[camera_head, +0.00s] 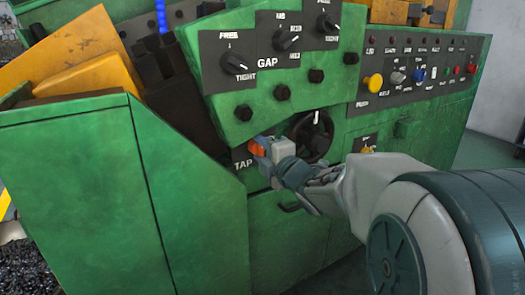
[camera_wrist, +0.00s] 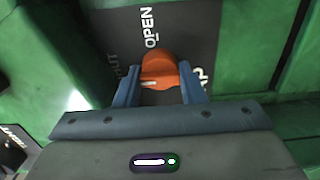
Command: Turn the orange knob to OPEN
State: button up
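The orange knob (camera_wrist: 160,68) sits on a dark label plate on the green machine. In the wrist view, OPEN (camera_wrist: 150,27) is printed above it, partly cut-off lettering ending in "UT" stands at its left, and lettering on its right is partly hidden. A short pale mark shows on the knob's lower left part. My gripper (camera_wrist: 159,82) has one blue finger on each side of the knob, and both tips appear to touch it. In the head view, the knob (camera_head: 257,148) shows beside my gripper (camera_head: 262,150), above the TAP lettering.
A dark handwheel (camera_head: 312,136) stands just right of my gripper. Black selector knobs, including the GAP dial (camera_head: 235,63), sit above. A yellow button (camera_head: 373,83) and several small controls are on the right panel. A green housing (camera_head: 100,190) juts out at left.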

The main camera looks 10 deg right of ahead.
jog(key=shift+m, duration=0.3)
jog(key=m+p, duration=0.1)
jog(key=m, duration=0.2)
jog(key=shift+m, duration=0.4)
jog(key=m+p, duration=0.1)
jog(key=m, duration=0.3)
jog(key=shift+p, duration=0.3)
jog(key=m+p, duration=0.2)
jog(key=m, duration=0.3)
jog(key=shift+d+m, duration=0.1)
jog(key=shift+m, duration=0.3)
jog(key=shift+f+m+p, duration=0.1)
jog(key=shift+m+p, duration=0.55)
jog(key=shift+m, duration=0.95)
jog(key=o, duration=1)
